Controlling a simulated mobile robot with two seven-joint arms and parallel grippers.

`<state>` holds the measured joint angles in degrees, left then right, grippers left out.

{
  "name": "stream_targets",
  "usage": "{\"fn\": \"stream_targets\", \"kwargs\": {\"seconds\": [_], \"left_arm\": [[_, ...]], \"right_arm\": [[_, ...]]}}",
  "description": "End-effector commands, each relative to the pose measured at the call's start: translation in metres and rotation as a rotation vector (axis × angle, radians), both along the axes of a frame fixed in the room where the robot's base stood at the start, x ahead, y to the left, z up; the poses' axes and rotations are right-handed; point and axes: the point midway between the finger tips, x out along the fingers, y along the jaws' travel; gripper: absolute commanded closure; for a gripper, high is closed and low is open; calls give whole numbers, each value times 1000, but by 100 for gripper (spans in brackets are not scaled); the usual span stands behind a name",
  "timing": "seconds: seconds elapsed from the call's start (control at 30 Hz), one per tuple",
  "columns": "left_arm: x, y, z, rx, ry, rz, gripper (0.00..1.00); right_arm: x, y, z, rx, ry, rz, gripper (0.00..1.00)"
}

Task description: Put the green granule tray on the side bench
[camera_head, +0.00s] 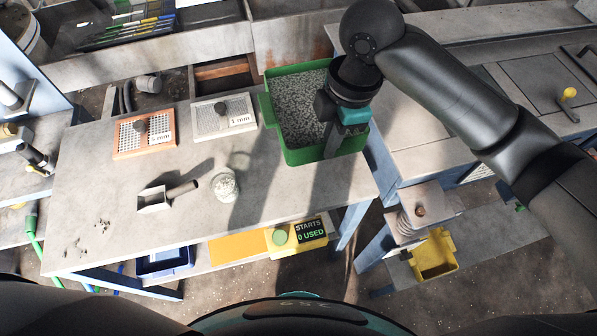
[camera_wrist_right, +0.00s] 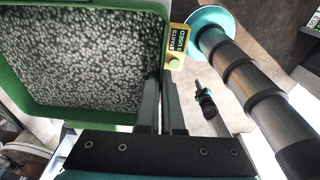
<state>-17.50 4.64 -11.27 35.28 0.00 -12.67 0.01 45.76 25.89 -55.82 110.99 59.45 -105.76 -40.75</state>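The green granule tray (camera_head: 300,156), full of grey granules, is at the far right end of the pale table (camera_head: 100,215). In the right wrist view the tray (camera_wrist_right: 80,115) fills the upper left. My right gripper (camera_head: 333,148) is at the tray's right wall, one finger inside it and one outside. In the wrist view its fingers (camera_wrist_right: 165,85) are close together around that wall. I cannot tell whether the tray rests on the table or is slightly above it. My left gripper is not in view. Which surface is the side bench is not marked.
An orange-framed sieve (camera_head: 145,150), a white-framed sieve (camera_head: 222,128), a glass jar (camera_head: 226,187) and a metal scoop (camera_head: 153,199) stand on the table. A grey surface (camera_head: 415,150) lies right across a gap. A yellow bin (camera_head: 434,257) is low on the right.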

Motion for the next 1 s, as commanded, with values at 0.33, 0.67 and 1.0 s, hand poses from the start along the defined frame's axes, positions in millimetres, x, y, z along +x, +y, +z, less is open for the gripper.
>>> {"fn": "stream_targets", "kwargs": {"seconds": [0.33,0.67,1.0], "left_arm": [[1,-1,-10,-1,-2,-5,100],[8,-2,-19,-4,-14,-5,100],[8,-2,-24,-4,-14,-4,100]], "right_arm": [[-1,0,-74,0,2,-2,100],[0,0,-143,1,-2,-1,100],[0,0,-177,1,-2,-1,100]]}}
